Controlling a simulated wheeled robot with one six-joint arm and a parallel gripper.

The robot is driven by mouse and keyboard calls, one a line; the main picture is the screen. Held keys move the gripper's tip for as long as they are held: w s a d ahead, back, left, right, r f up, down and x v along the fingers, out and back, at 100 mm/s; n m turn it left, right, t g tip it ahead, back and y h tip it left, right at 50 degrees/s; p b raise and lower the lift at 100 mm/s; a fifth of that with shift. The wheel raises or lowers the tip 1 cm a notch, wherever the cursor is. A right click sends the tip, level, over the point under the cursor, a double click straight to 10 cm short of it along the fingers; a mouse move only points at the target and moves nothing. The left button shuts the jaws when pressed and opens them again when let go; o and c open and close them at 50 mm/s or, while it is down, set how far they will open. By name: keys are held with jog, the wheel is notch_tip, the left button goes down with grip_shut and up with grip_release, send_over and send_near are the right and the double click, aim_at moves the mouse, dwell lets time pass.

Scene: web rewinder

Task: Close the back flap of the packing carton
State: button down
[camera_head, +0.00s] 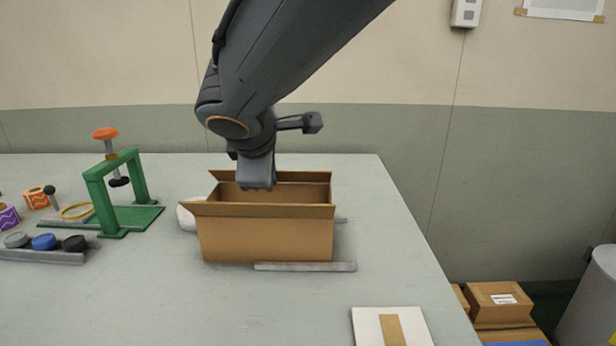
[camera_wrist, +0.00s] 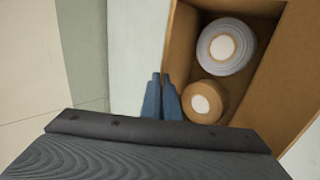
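The packing carton (camera_head: 265,240) stands open on the table, with its front flap (camera_head: 262,210) folded outward toward me. The back flap (camera_head: 302,177) is open at the far edge, raised and leaning away. My gripper (camera_head: 257,187) points down over the carton and covers part of the back flap in the head view. In the wrist view my gripper's fingers (camera_wrist: 160,80) are together, with nothing seen between them, near the carton's back edge (camera_wrist: 169,45). Contact with the flap cannot be told. Inside lie a grey-white roll (camera_wrist: 226,46) and a brown roll (camera_wrist: 203,102).
A green press frame (camera_head: 120,195) stands left of the carton, with caps in a rail (camera_head: 45,255) nearby. A metal bar (camera_head: 305,267) lies along the carton's front. A white sheet (camera_head: 392,326) lies at front right. The table right of the carton is clear.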

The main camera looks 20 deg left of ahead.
jog(key=c, duration=2)
grip_release()
jog(key=shift+s, duration=0.1)
jog(key=shift+p+v, duration=0.5)
jog(key=shift+v, duration=3.35)
